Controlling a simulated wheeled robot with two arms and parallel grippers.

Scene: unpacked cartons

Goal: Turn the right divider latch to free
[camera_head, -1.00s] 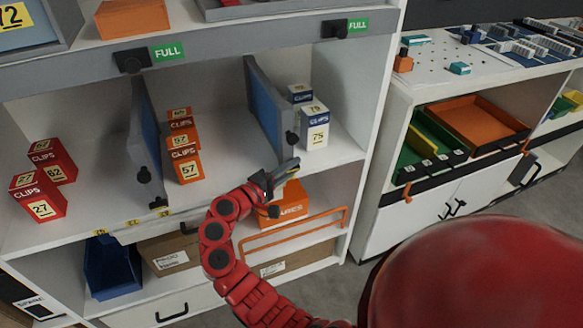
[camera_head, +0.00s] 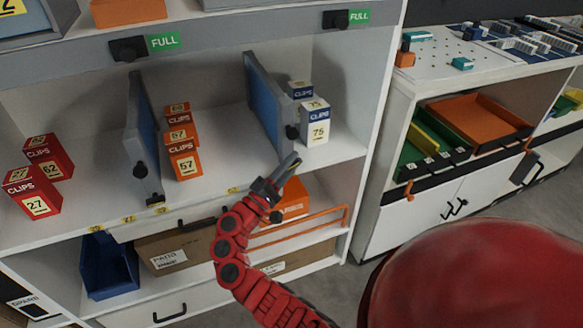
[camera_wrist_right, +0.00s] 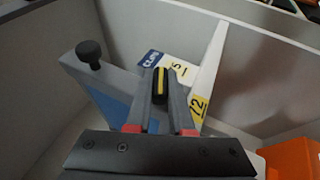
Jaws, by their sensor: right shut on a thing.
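The right divider (camera_head: 264,105) is a grey panel with a blue face, upright on the middle shelf. Its round black knob (camera_head: 291,131) is on the front edge and also shows in the right wrist view (camera_wrist_right: 90,52). My right gripper (camera_head: 286,172) is at the foot of this front edge. In the right wrist view its fingers are shut on the latch (camera_wrist_right: 160,86), a small dark piece with a yellow stripe. The fingers hide most of the latch, so its turn angle is hard to tell. My left gripper is not in view.
White-and-blue clips boxes (camera_head: 315,122) stand just right of the divider. Orange clips boxes (camera_head: 183,155) stand beside the left divider (camera_head: 142,140). An orange bin (camera_head: 292,200) and an orange rail (camera_head: 305,230) are below.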

